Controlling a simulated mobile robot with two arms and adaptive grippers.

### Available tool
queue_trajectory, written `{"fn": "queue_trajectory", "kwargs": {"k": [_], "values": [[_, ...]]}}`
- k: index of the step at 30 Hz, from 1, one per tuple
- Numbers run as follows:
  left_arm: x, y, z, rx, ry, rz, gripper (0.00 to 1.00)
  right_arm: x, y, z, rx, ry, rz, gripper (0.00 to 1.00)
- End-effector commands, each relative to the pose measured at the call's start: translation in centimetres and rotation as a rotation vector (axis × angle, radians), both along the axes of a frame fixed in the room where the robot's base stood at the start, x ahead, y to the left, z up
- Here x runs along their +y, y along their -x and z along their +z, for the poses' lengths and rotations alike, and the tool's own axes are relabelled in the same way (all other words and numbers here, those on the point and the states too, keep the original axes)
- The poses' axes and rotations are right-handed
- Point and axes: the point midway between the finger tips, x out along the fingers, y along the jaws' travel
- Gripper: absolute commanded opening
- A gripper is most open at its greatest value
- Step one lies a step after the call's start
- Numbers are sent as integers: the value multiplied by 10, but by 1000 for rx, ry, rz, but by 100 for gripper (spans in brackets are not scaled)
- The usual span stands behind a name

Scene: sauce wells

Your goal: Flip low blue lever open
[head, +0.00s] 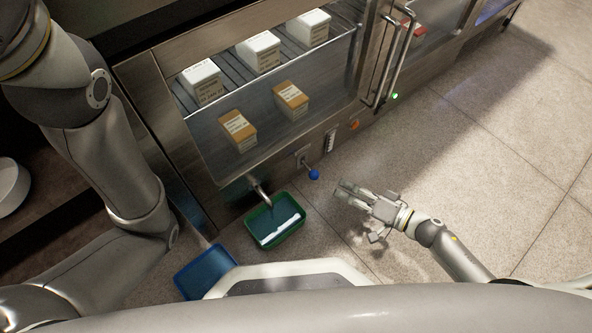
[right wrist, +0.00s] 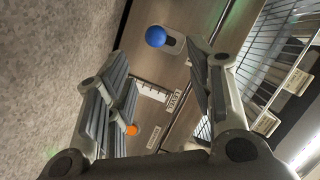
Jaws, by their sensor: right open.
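The low lever has a round blue knob (head: 314,175) and sits low on the front of the steel cabinet. In the right wrist view the blue knob (right wrist: 156,36) shows ahead, above the gap between my fingertips. My right gripper (head: 354,192) is open and empty, to the right of the knob and apart from it. Its two fingers also show in the right wrist view (right wrist: 158,62). My left arm comes in at the left of the head view, but its gripper is out of view.
A spout (head: 259,188) juts from the cabinet (head: 190,133) above a green bin (head: 272,238) holding something white. A blue bin (head: 186,279) stands beside it. Cartons (head: 259,50) sit behind the glass. An orange knob (head: 355,125) is farther along. Floor at right is clear.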

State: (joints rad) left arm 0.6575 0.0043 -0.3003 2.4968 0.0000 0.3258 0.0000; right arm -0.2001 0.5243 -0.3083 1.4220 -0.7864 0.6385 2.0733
Motion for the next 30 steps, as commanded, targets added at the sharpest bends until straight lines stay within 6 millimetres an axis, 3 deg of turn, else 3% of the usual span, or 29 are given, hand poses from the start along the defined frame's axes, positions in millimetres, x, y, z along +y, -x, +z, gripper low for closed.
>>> {"fn": "queue_trajectory", "kwargs": {"k": [1, 8, 21, 30], "values": [[0, 5, -4, -14, 0, 0, 40, 0, 0, -8, 0, 1, -1, 49], [0, 9, -7, -24, -1, 1, 40, 5, -5, -12, -2, -1, -1, 49], [-1, 8, -51, -22, -2, 2, 40, 55, -51, -29, -4, 0, 0, 49], [-1, 9, -65, -23, -2, 2, 40, 75, -70, -33, -1, 1, -1, 49]]}}
